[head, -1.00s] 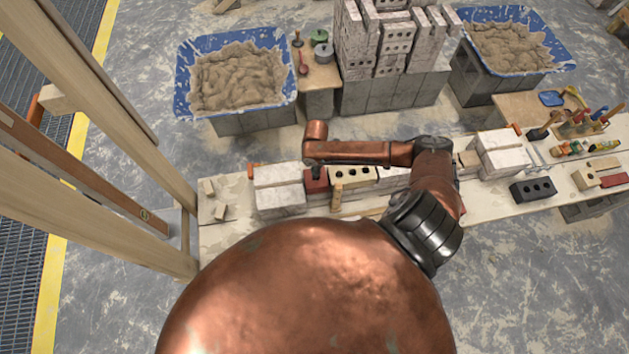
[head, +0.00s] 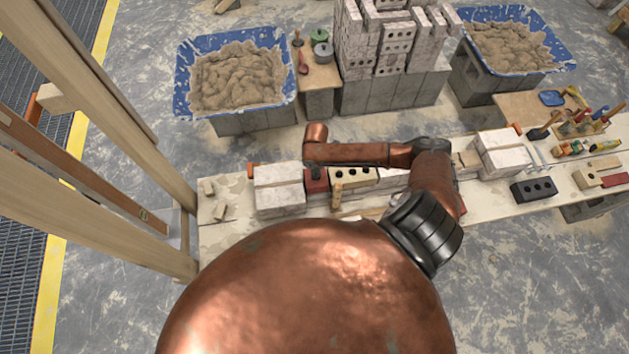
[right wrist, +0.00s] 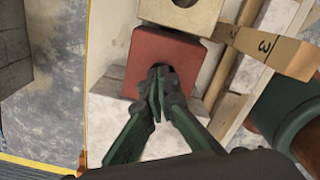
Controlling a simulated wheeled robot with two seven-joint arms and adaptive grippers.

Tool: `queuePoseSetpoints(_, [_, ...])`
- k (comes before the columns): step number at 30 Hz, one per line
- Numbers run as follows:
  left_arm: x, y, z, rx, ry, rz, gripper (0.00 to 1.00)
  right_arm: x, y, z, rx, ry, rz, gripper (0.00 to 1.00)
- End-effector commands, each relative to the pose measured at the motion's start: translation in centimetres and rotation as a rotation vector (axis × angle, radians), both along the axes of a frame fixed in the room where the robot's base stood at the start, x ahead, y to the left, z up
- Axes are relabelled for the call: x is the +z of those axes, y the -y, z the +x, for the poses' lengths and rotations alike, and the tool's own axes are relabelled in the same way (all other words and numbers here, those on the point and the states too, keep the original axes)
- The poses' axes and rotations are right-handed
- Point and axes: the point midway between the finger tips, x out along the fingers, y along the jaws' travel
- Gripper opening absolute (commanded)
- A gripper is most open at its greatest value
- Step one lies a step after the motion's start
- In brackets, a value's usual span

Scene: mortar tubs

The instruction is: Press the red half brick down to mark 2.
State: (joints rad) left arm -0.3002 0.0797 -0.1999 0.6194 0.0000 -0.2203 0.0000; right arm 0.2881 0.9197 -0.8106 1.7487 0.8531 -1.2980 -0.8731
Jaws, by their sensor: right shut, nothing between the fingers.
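The red half brick (head: 317,186) sits in the row on the bench, between a pale block and a cream holed brick. In the right wrist view, the red half brick (right wrist: 177,48) fills the upper middle. My right gripper (head: 315,172) is shut and empty over its top. In the right wrist view, the tips of my right gripper (right wrist: 160,78) overlap the brick near its hole; whether they touch cannot be told. A wooden gauge (right wrist: 262,46) with numbers 2 and 3 stands beside the row; it also shows in the head view (head: 337,196). My left gripper is out of view.
The cream brick (head: 352,176) adjoins the red one. Pale blocks (head: 279,200) stand to its left. A black holed brick (head: 533,189) and tools lie to the right. Mortar tubs (head: 238,77) stand behind. My right arm hides part of the bench.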

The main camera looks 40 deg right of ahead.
Motion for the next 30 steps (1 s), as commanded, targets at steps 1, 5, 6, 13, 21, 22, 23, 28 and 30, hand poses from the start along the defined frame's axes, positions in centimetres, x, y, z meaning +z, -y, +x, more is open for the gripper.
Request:
queuePoseSetpoints(1, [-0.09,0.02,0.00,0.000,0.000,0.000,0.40,-0.17,-0.01,0.01,0.000,0.000,0.000,0.00])
queuePoseSetpoints(5, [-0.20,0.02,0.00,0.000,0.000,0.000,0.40,-0.48,0.01,0.01,0.000,0.000,0.000,0.00])
queuePoseSetpoints(6, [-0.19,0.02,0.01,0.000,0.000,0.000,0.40,-0.47,0.02,0.02,0.000,0.000,0.000,0.00])
queuePoseSetpoints(13, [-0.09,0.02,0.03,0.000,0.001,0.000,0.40,-0.46,0.00,0.01,0.000,0.000,0.000,0.00])
queuePoseSetpoints(21, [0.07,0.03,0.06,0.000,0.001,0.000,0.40,-0.58,0.00,0.00,0.000,0.000,0.000,0.00])
queuePoseSetpoints(22, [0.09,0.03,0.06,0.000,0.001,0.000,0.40,-0.60,-0.01,0.00,0.000,0.000,0.000,0.00])
queuePoseSetpoints(23, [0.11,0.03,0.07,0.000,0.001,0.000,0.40,-0.61,-0.01,0.00,0.000,0.000,0.001,0.00])
queuePoseSetpoints(28, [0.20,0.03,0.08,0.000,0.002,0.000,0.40,-0.70,-0.04,-0.01,0.000,0.000,0.001,0.00])
queuePoseSetpoints(30, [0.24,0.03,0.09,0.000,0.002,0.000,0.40,-0.74,-0.05,-0.02,0.000,0.000,0.001,0.00])
